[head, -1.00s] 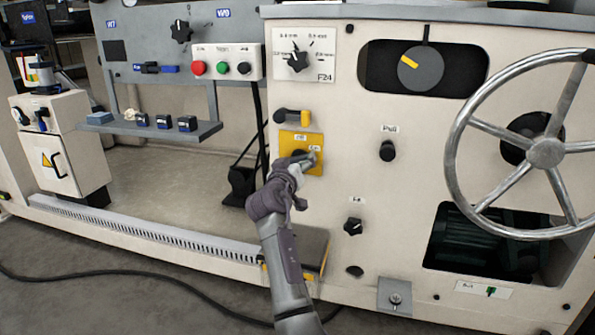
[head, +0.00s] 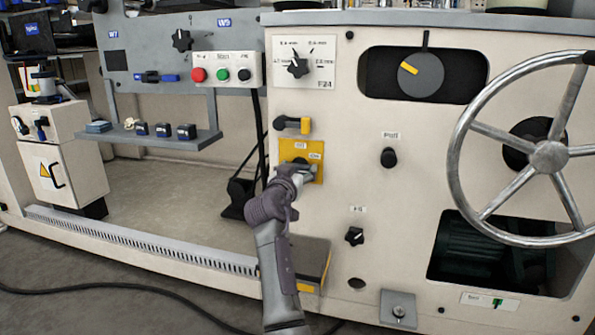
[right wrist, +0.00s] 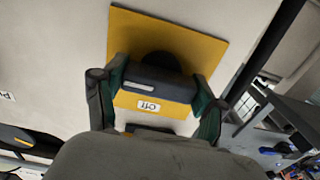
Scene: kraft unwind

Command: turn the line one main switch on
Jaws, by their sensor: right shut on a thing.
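The main switch is a black rotary knob (right wrist: 158,82) on a yellow plate (head: 315,171) with "Off" and "On" labels, on the front of the cream machine. My right gripper (head: 299,168) is at this plate in the head view and covers most of the knob. In the right wrist view the right gripper (right wrist: 155,95) has one finger at each end of the knob's bar and is shut on it. The bar has a white mark near its left end there. The "Off" label appears upside down just below it. My left gripper is not in view.
A yellow-and-black handle (head: 292,124) sits just above the plate. A black "Pull" knob (head: 389,158) and a large handwheel (head: 548,157) are to the right. A shelf (head: 165,138) with small blue-black parts is to the left. A black cable lies on the floor.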

